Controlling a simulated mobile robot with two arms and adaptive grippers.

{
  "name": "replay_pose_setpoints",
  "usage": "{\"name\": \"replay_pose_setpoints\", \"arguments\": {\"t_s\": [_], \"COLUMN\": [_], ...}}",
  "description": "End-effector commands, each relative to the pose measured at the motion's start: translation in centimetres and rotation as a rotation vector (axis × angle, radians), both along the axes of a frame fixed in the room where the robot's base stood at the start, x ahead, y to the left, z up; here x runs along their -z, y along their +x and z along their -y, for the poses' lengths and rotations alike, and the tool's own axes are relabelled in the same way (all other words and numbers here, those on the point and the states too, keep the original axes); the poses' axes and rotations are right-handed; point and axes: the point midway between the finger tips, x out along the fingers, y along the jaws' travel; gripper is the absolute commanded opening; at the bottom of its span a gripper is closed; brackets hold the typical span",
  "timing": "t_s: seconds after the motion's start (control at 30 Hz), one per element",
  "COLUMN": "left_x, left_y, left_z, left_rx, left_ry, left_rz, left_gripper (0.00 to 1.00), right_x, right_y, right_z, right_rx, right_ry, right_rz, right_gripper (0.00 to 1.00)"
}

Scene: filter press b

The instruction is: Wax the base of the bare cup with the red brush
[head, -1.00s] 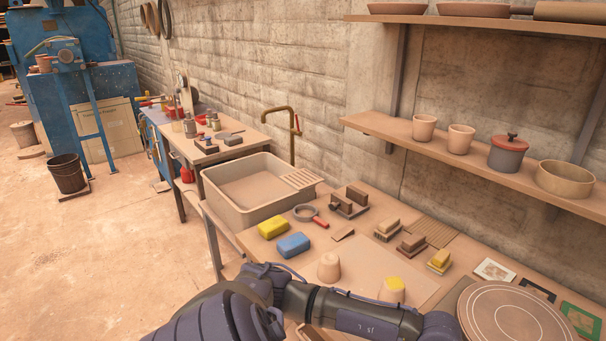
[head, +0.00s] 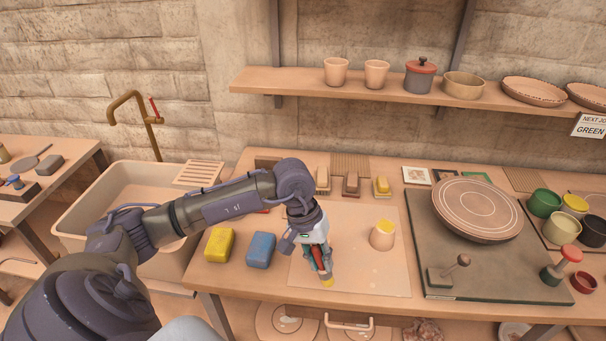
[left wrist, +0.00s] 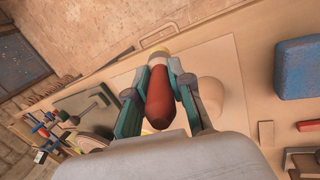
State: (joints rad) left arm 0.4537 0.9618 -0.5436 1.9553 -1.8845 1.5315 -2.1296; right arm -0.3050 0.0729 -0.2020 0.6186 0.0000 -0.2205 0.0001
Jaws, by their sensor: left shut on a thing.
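My left gripper (head: 320,262) is shut on the red brush (head: 319,259) above the front part of the pale board. The brush points down, with a yellow tip (head: 327,283). In the left wrist view its red handle (left wrist: 158,98) sits between the two teal fingers. A bare, pale cup (left wrist: 211,92) is beside the gripper there, partly covered by a finger; in the head view my gripper hides it. Another upturned cup (head: 382,240) with a yellow base stands on the board to the right of the gripper. My right gripper is not in view.
A yellow sponge (head: 220,245) and a blue sponge (head: 261,250) lie left of the board (head: 360,280). Several small blocks stand behind it. A turntable (head: 478,208) and colour pots, one green (head: 543,203), are at the right. The board's front right is clear.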

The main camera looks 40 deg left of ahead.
Motion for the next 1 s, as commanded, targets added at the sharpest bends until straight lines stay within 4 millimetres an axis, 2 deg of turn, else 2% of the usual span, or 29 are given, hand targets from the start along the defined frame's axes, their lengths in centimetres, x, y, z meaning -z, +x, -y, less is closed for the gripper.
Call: {"name": "replay_pose_setpoints", "arguments": {"t_s": [0.03, 0.2, 0.3, 0.4, 0.57, 1.0], "left_x": [-2.7, -8.4, -10.5, -11.6, -11.4, -7.1], "left_y": [1.5, 4.9, 5.9, 6.4, 6.6, 6.6], "left_z": [-1.4, -5.0, -6.2, -7.0, -7.3, -7.2], "left_rx": [-0.062, -0.232, -0.292, -0.326, -0.340, -0.337], "left_ry": [0.008, 0.037, 0.051, 0.060, 0.065, 0.063], "left_rz": [0.037, 0.118, 0.147, 0.160, 0.165, 0.164], "left_gripper": [0.00, 0.00, 0.00, 0.00, 0.00, 0.00], "right_x": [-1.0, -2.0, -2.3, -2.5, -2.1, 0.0], "right_y": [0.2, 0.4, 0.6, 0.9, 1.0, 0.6], "right_z": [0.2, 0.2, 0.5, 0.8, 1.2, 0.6], "right_rx": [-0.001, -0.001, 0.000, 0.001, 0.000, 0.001], "right_ry": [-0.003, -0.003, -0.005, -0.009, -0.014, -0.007], "right_rz": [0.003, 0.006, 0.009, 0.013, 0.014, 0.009], "right_gripper": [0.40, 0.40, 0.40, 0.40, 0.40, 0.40]}}
